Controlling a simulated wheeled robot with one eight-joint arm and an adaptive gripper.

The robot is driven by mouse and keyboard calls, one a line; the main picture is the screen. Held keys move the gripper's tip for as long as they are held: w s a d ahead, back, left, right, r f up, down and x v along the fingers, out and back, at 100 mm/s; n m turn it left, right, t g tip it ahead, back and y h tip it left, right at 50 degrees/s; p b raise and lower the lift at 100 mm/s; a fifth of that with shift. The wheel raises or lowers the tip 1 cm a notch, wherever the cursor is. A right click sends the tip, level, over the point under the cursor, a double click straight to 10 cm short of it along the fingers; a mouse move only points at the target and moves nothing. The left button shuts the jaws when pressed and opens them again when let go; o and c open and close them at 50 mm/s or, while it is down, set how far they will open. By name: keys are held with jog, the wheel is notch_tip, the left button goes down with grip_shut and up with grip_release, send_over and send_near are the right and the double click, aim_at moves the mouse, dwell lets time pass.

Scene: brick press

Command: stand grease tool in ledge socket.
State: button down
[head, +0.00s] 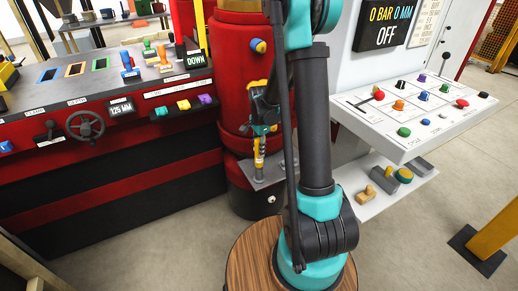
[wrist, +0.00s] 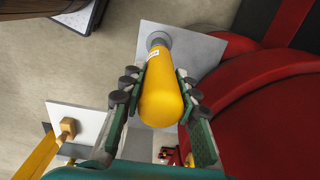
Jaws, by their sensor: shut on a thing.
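The yellow grease tool (wrist: 162,100) is between the two fingers of my gripper (wrist: 165,88) in the wrist view, and my gripper is shut on it. In the head view the tool (head: 260,147) hangs about upright below my gripper (head: 262,129). Its lower end meets or almost meets a grey round socket (wrist: 158,38) on the grey ledge (wrist: 207,48). The ledge also shows in the head view (head: 272,173), in front of the red column. I cannot tell whether the tool's end is inside the socket or just over it.
The red column (head: 232,90) stands right behind the ledge. A red bench (head: 110,130) with a handwheel and several knobs is at left. A white control panel (head: 420,112) is at right, above a shelf (head: 410,185) with loose blocks. A round wooden top (head: 250,265) is in front.

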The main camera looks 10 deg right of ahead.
jog(key=c, duration=1.1)
grip_release()
jog(key=shift+o, duration=0.2)
notch_tip(320, 180, up, 12)
jog(key=shift+s+d+f, duration=0.1)
jog(key=shift+s+d, duration=0.05)
jog(key=s+d+f+n+t, duration=0.2)
jog(key=s+n, duration=0.5)
jog(key=s, duration=0.4)
jog(key=s+d+f+n+t, duration=0.2)
jog(key=s+n, duration=0.5)
jog(key=s, duration=0.3)
jog(key=shift+s, duration=0.35)
